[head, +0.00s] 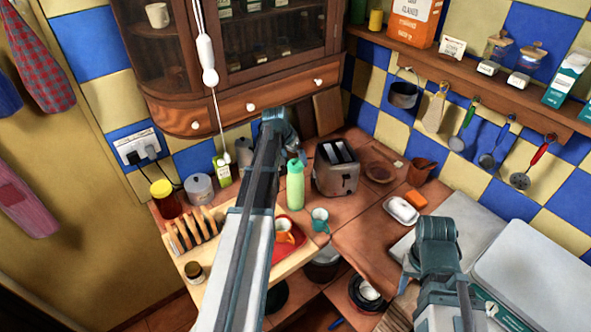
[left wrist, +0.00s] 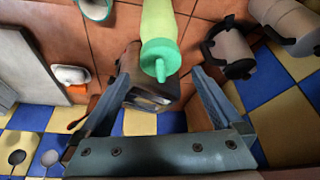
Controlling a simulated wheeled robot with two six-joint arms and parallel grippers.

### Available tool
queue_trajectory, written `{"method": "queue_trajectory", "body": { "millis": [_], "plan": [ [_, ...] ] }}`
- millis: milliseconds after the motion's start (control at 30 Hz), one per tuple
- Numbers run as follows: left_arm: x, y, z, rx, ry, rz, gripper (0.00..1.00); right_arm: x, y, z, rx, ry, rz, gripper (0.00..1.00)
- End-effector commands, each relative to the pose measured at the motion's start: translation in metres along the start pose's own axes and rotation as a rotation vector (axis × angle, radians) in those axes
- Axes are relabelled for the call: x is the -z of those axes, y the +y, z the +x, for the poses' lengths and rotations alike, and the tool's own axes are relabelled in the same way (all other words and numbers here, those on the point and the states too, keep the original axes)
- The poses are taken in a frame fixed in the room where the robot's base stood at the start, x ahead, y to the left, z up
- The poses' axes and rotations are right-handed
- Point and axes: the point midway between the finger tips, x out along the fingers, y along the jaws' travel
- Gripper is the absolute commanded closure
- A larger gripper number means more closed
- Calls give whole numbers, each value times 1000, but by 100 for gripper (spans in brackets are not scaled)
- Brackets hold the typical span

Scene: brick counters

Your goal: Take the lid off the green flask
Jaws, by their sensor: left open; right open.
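Those fingers are open, with a gap on each side of the lid. In the head view my left gripper (head: 300,154) is above and behind the flask, partly hidden by its own arm. My right gripper (head: 437,232) is open and empty at lower right, its fingers hardly visible.
The toaster (head: 336,168) stands close right of the flask. A white butter dish (head: 402,210) lies right.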

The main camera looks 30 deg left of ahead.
Motion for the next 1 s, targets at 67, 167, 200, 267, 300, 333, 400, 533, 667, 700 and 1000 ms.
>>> {"method": "queue_trajectory", "body": {
  "millis": [67,167,200,267,300,333,400,533,667,700,1000],
  "plan": [
    [-1,-2,18,0,0,0,0,1,-2,16,0,1,0,50],
    [-1,-2,30,0,0,1,0,2,-3,28,-1,1,-2,50],
    [-1,-2,34,0,0,1,0,2,-3,31,-1,1,-3,50],
    [0,-2,37,0,0,1,0,2,-3,34,-1,1,-4,50],
    [0,-1,37,0,0,1,0,2,-3,34,-1,1,-4,50],
    [0,-1,37,0,0,1,0,2,-3,34,-1,1,-4,50],
    [1,-1,36,0,0,1,0,2,-3,32,-1,0,-5,50],
    [1,-1,35,0,0,0,4,2,-3,32,-1,0,-5,50],
    [1,-1,35,0,0,0,27,2,-3,32,-1,0,-5,50],
    [1,-1,35,0,0,0,34,2,-3,32,-1,0,-5,50],
    [0,-1,35,0,0,0,82,2,-3,32,-1,0,-5,50]
  ]
}}
